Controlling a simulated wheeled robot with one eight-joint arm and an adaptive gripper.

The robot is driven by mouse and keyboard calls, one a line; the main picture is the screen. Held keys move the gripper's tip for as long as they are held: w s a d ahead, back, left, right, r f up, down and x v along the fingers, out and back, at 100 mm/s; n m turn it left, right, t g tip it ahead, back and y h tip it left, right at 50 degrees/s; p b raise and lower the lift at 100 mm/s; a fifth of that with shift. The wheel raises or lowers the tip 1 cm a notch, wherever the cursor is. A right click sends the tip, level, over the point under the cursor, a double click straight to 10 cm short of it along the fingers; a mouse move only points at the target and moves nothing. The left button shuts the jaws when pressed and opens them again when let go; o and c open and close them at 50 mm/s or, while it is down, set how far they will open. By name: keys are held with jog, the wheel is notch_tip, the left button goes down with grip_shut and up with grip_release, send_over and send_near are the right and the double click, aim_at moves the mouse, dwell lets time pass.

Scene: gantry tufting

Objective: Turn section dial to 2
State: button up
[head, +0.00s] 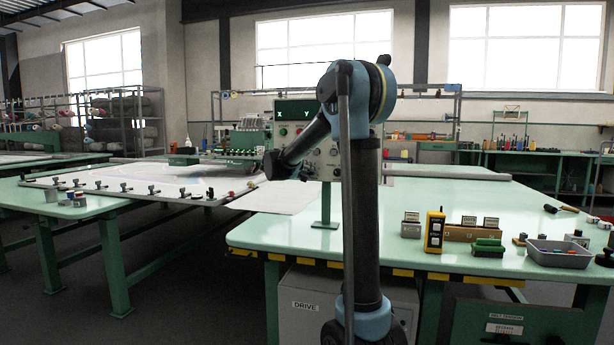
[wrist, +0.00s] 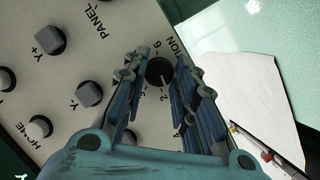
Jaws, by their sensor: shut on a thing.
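The section dial (wrist: 159,70) is a dark round knob on the pale control panel (wrist: 60,100) in the wrist view. Printed numbers stand around it, with 6 above it and 2 below it. A pale line on the dial points down, roughly toward the 2; the exact setting is hard to read. My gripper (wrist: 157,74) is shut on the dial, with one finger on each side. The fingers hide part of the printed scale and the "SECTION" label. In the head view the control panel (head: 322,157) stands behind my arm, which hides much of it, and the dial cannot be made out.
Other knobs sit left of the dial, among them Y+ (wrist: 50,40), Y- (wrist: 90,93) and HOME (wrist: 40,127). A green table (head: 450,205) holds a yellow pendant (head: 434,230), a grey tray (head: 558,254) and a green brush (head: 488,247).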

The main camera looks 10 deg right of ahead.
jog(key=shift+s+f+m+y, duration=0.1)
jog(key=shift+m+y, duration=0.2)
jog(key=shift+m, duration=0.1)
dwell(0.3)
jog(key=o, duration=1.1)
jog(key=shift+c, duration=0.2)
jog(key=shift+a, duration=0.1)
jog(key=v, duration=1.1)
jog(key=shift+s+a, duration=0.25)
jog(key=shift+d, duration=0.1)
